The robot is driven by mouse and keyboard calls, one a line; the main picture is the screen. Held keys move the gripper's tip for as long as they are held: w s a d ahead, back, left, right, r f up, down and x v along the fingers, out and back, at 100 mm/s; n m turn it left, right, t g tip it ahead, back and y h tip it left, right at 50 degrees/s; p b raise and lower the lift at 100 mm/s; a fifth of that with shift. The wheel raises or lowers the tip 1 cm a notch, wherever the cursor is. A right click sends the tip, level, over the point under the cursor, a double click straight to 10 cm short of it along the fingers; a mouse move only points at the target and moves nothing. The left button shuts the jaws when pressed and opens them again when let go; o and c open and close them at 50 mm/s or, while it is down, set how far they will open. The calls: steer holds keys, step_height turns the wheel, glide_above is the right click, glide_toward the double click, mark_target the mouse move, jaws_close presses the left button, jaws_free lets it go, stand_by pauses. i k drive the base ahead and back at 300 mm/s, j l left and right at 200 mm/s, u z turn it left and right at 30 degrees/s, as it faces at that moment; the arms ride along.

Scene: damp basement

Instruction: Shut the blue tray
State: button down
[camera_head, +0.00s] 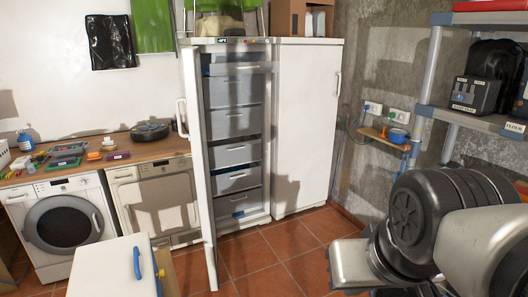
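A tall white freezer stands open at the middle, its narrow door (199,170) swung out toward me. Inside is a stack of bluish-grey translucent drawers (233,122), with dark gaps between some of them. Bits of stronger blue show at the drawer edges, and a small blue patch (238,214) shows low down. I cannot tell which of these is the blue tray, or how far any drawer is pulled out. My arm fills the lower right, and my gripper is not in view.
A closed white cabinet (308,125) adjoins the freezer on the right. A white unit with a blue handle (137,263) stands in the left foreground. Left are a washing machine (66,222) and cluttered worktop. A shelf rack (466,118) stands right. Tiled floor (262,248) before the freezer is clear.

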mark_target(213, 71)
steer(key=i+l, duration=0.4)
steer(key=i+l+z, duration=0.1)
steer(key=i+l, duration=0.3)
steer(key=i, duration=0.25)
